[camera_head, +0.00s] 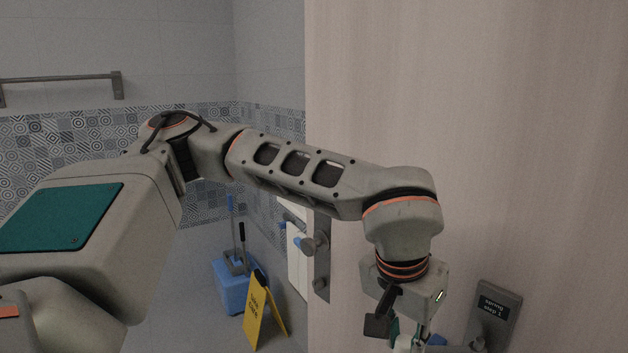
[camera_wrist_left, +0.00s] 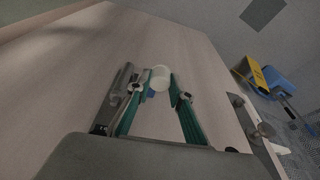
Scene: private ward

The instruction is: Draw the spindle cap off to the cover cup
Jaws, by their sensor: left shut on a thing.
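My left gripper (camera_head: 412,343) is at the bottom of the head view, close to the door face and partly cut off by the frame edge. In the left wrist view its two green-sided fingers are shut on a pale, round-ended piece (camera_wrist_left: 160,77), which looks like the spindle cap. A small blue part (camera_wrist_left: 151,93) shows just beside it; a blue bit (camera_head: 437,341) also shows by the gripper in the head view. I cannot make out which thing is the cover cup. My right gripper is not in view.
A grey plate labelled "spring step 1" (camera_head: 497,306) is right of the gripper. The pale door (camera_head: 480,130) fills the right side. A yellow floor sign (camera_head: 264,312) and blue bucket (camera_head: 230,284) stand beyond on the floor.

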